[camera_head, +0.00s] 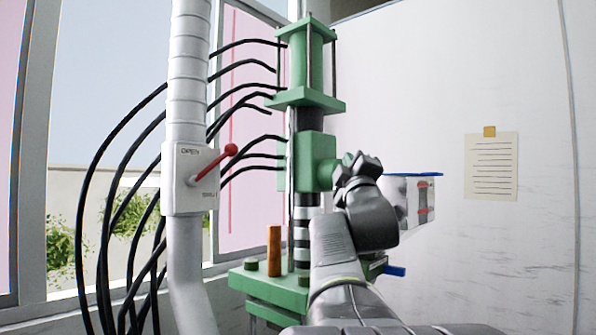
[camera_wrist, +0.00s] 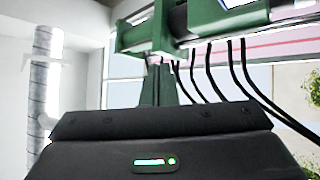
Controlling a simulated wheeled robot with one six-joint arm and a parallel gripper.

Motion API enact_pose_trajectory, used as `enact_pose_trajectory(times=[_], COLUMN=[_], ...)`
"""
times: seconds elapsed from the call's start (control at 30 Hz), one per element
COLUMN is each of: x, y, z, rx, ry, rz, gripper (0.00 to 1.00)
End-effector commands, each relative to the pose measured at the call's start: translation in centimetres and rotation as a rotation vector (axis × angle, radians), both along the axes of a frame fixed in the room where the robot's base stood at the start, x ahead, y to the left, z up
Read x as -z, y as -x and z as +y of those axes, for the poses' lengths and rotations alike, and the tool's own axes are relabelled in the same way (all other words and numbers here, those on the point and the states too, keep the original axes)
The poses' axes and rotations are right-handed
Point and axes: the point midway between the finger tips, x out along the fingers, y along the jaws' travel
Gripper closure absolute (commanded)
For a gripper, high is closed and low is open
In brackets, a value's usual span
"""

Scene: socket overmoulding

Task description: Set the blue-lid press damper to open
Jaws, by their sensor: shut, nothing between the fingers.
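A white damper box (camera_head: 191,178) sits on the grey vertical duct, left of the green press. It reads OPEN at its top; the small lettering at its lower right is hard to read. Its red lever (camera_head: 213,163) slants up and right from the pivot to a round knob. A blue-lidded clear box (camera_head: 425,175) shows right of the press, partly behind my arm. I cannot tell which press this damper serves. My gripper (camera_head: 362,163) is in front of the press, well right of the lever, shut and empty.
The green press (camera_head: 306,95) stands in the middle, with black hoses looping left behind the duct (camera_head: 186,70). An orange peg (camera_head: 274,251) stands on its base. A blue handle (camera_head: 394,270) sticks out lower right. A note (camera_head: 491,166) hangs on the white wall.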

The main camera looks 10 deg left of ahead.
Motion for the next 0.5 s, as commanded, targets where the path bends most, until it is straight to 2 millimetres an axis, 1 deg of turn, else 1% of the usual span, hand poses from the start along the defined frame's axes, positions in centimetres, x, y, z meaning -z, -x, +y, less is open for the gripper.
enact_pose_trajectory(times=[0.03,0.1,0.17,0.2,0.27,0.3,0.4,0.5], x=[0.3,0.4,0.8,1.2,2.0,2.6,4.5,6.4], y=[0.3,0.8,1.3,1.7,2.3,2.8,4.0,5.1], z=[0.6,1.9,3.2,4.1,5.7,6.8,9.5,11.6], rx=[0.054,0.128,0.185,0.22,0.267,0.296,0.348,0.38], ry=[0.139,0.34,0.509,0.619,0.778,0.88,1.098,1.257], rz=[-0.062,-0.161,-0.25,-0.313,-0.413,-0.482,-0.658,-0.815], gripper=[1.0,1.0,1.0,1.0,1.0,1.0,1.0,1.0])
